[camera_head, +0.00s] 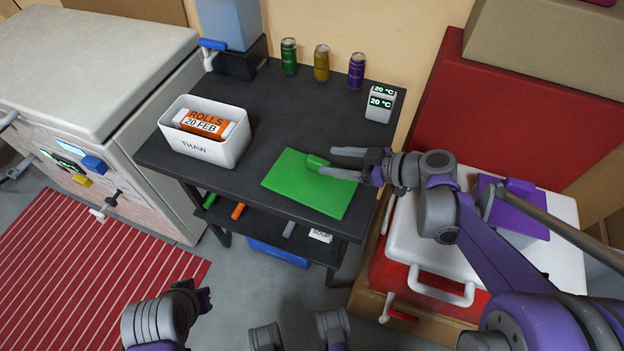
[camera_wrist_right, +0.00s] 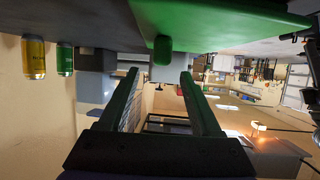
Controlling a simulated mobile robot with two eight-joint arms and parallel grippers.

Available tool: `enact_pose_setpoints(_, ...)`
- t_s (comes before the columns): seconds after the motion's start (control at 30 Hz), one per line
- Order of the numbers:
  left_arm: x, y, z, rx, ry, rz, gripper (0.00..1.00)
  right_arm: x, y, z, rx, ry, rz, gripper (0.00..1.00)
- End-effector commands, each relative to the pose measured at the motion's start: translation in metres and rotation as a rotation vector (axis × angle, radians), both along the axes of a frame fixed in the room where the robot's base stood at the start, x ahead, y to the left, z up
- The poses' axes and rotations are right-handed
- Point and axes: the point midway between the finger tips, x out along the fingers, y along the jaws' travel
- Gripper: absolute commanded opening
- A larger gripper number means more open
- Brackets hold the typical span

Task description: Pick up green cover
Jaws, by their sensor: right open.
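The green cover (camera_head: 290,186) is a flat green panel with a small raised green handle (camera_head: 316,162). It lies on the front right part of the dark table. My right gripper (camera_head: 328,162) is open and empty, just right of the handle, with its fingers pointing left toward it. In the right wrist view the cover (camera_wrist_right: 225,20) fills the top edge, and its handle (camera_wrist_right: 162,48) lies between and just beyond the tips of the two open fingers (camera_wrist_right: 161,74). My left arm shows at the lower edge in the head view; its gripper's opening cannot be made out.
On the dark table (camera_head: 262,118) stand a white THAW bin (camera_head: 205,152) with an orange ROLLS packet, several cans (camera_head: 321,63) and a small temperature display (camera_head: 380,104). A red cooler with a white lid (camera_head: 420,243) stands right of the table, under my right arm. A white chest freezer (camera_head: 90,60) stands left.

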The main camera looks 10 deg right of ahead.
Motion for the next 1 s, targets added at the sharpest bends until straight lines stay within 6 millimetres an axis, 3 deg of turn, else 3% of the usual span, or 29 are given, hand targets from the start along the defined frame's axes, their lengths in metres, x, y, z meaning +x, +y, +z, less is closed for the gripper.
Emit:
enact_pose_setpoints(0.33,0.001,0.000,-0.019,0.000,0.007,0.000,0.00,0.024,0.032,-0.024,0.000,0.002,0.003,0.65)
enact_pose_setpoints(0.67,0.002,0.000,-0.019,0.000,0.007,0.000,0.00,0.029,0.036,-0.025,0.000,0.001,-0.001,0.65)
enact_pose_setpoints(1.0,0.002,0.000,-0.019,0.000,0.007,0.000,0.00,0.028,0.036,-0.025,-0.001,0.000,-0.001,0.04)
